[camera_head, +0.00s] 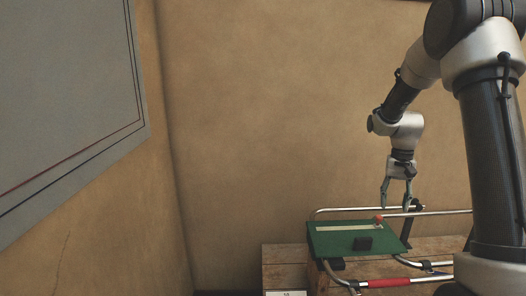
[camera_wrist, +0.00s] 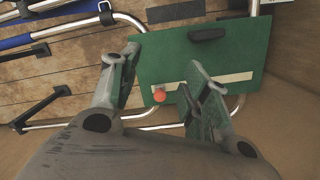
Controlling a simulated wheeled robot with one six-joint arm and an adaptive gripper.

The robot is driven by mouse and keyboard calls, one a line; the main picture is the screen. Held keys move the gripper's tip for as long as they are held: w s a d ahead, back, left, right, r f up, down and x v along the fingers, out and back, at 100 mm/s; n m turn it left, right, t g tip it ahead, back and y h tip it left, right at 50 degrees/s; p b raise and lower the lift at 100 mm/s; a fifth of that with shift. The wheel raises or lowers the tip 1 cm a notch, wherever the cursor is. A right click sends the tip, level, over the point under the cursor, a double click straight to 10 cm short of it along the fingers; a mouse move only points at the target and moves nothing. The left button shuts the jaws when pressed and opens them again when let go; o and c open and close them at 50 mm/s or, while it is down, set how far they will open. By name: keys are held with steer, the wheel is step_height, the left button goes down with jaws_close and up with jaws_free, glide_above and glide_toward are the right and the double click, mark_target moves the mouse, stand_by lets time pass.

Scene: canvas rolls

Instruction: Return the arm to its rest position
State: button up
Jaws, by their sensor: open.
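My gripper (camera_head: 396,206) hangs pointing down from my arm at the right of the head view, its two fingers apart with nothing between them. In the wrist view its fingertips (camera_wrist: 163,62) spread over a green board, and no object is between them. The arm is bent, with the gripper above the far right part of the board. A visible gap to the board is hard to judge.
The green board (camera_head: 330,242) carries a pale strip, a dark block (camera_head: 362,243) and a red-orange knob (camera_wrist: 159,95). Metal rails (camera_head: 440,212), one with a red sleeve (camera_head: 388,282), surround it on wooden planks (camera_head: 284,256). A grey panel (camera_head: 65,90) hangs at left. Open wall space lies between.

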steer(key=s+a+r+n+t, duration=0.2)
steer(key=s+r, duration=0.6)
steer(key=s, duration=0.6)
steer(key=s+a+r+n+t, duration=0.3)
steer(key=s+r, duration=0.6)
steer(key=s, duration=0.4)
steer(key=shift+s+a+r+t, duration=0.3)
steer(key=shift+s+a+t, duration=0.1)
steer(key=shift+a, duration=0.45)
stand_by(0.6)
